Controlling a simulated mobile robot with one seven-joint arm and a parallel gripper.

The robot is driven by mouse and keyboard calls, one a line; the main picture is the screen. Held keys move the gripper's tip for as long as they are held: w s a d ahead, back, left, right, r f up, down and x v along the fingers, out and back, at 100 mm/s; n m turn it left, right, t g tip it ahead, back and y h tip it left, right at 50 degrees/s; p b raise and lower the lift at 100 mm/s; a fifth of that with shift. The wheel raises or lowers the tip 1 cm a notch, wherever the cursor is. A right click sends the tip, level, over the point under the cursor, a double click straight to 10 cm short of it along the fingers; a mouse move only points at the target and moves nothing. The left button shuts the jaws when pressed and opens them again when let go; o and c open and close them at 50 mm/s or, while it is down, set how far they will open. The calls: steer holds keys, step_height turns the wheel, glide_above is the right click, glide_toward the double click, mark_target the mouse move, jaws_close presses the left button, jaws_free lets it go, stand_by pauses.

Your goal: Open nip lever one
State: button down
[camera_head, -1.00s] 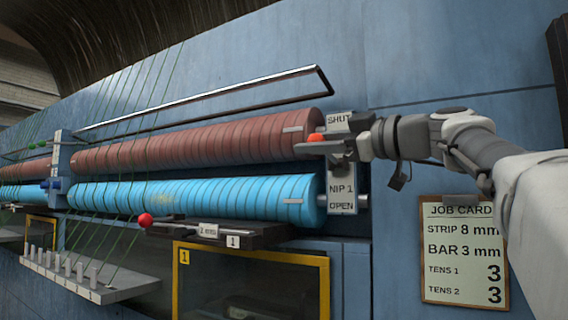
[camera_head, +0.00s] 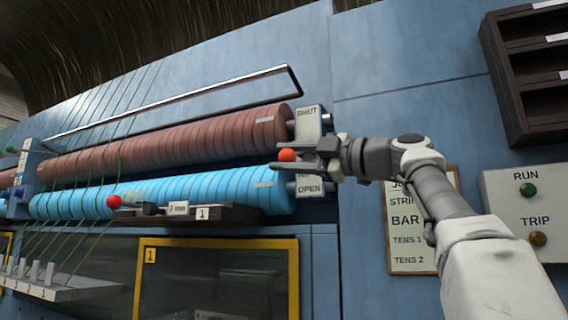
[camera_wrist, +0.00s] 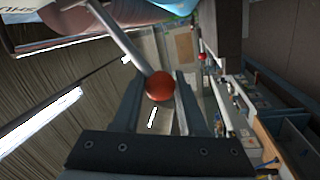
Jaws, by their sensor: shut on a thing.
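Nip lever one shows as an orange-red ball knob (camera_head: 287,155) in the head view, beside the pale NIP 1 plate (camera_head: 309,122) at the right end of the rollers. My gripper (camera_head: 281,157) is shut on this knob, at a height between the SHUT and OPEN labels. The wrist view shows the knob (camera_wrist: 159,86) between the two fingers, with the lever's metal rod (camera_wrist: 121,42) running up and left. My gripper hides the middle of the plate.
A brown-red roller (camera_head: 170,145) lies above a blue roller (camera_head: 170,193). A red ball (camera_head: 114,201) sits on a dark bar below. A job card (camera_head: 412,263), a RUN/TRIP panel (camera_head: 510,207) and a dark rack (camera_head: 530,90) are to the right. A yellow-framed window (camera_head: 217,243) is below.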

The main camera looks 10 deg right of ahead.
steer(key=shift+w+d+f+n, duration=0.1)
steer(key=shift+w+f+n, duration=0.1)
steer(key=shift+f+n, duration=0.3)
steer(key=shift+w+d+f+b, duration=0.25)
steer(key=shift+f+b, duration=0.3)
steer(key=shift+b, duration=0.2)
steer(key=shift+c, duration=2.3)
jaws_free()
steer(key=shift+w, duration=0.1)
steer(key=shift+d, duration=0.1)
steer(key=b+v, duration=0.4)
steer(key=v, duration=1.3)
steer(key=shift+d, duration=0.15)
